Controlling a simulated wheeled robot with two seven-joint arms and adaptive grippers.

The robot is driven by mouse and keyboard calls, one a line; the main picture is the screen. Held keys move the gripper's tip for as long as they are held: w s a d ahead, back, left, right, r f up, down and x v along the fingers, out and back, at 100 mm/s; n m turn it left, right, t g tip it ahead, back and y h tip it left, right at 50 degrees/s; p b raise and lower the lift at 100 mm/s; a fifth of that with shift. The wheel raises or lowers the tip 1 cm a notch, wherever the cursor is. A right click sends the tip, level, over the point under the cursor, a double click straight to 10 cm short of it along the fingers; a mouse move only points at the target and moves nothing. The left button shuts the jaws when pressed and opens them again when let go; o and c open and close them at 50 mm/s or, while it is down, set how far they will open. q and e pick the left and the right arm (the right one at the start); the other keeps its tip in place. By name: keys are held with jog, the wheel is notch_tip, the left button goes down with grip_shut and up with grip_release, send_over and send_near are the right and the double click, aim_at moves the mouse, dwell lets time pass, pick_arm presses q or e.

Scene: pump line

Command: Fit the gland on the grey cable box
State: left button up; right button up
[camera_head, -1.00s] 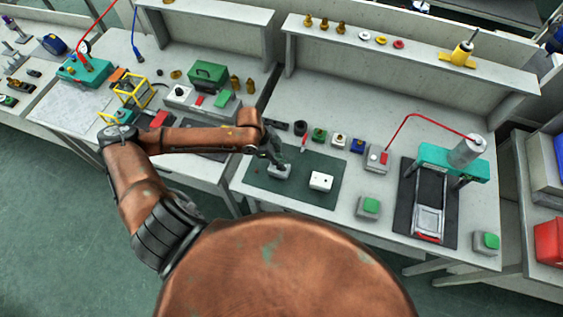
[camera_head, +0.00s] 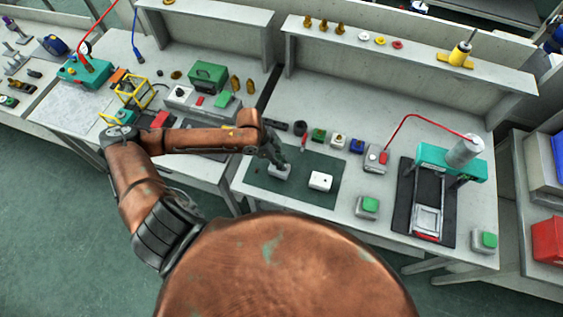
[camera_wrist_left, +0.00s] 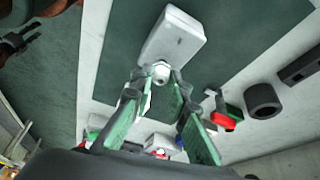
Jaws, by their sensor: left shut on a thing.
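The grey cable box (camera_head: 280,173) lies on the dark green mat (camera_head: 302,197), at its left part. My left gripper (camera_head: 281,163) is right at this box, and its fingers hide part of it. In the left wrist view the box (camera_wrist_left: 174,38) lies just beyond the fingertips. My left gripper (camera_wrist_left: 160,82) is shut there on the pale round gland (camera_wrist_left: 161,72). The gland is at the near end of the box and seems to touch it; I cannot tell if it is seated. My right gripper is not in view.
A white box (camera_head: 320,181) lies on the mat to the right. Several small parts, including a black ring (camera_head: 300,128) and a blue block (camera_head: 357,146), line the mat's back edge. A green button box (camera_head: 368,207) and a teal press (camera_head: 450,161) stand further right.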

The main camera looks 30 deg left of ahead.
pick_arm(q)
jog(key=shift+f, duration=0.15)
jog(key=o, duration=0.8)
jog(key=shift+o, duration=0.2)
jog(key=p+v, duration=0.6)
jog(key=shift+p, duration=0.4)
jog(key=v, duration=1.2)
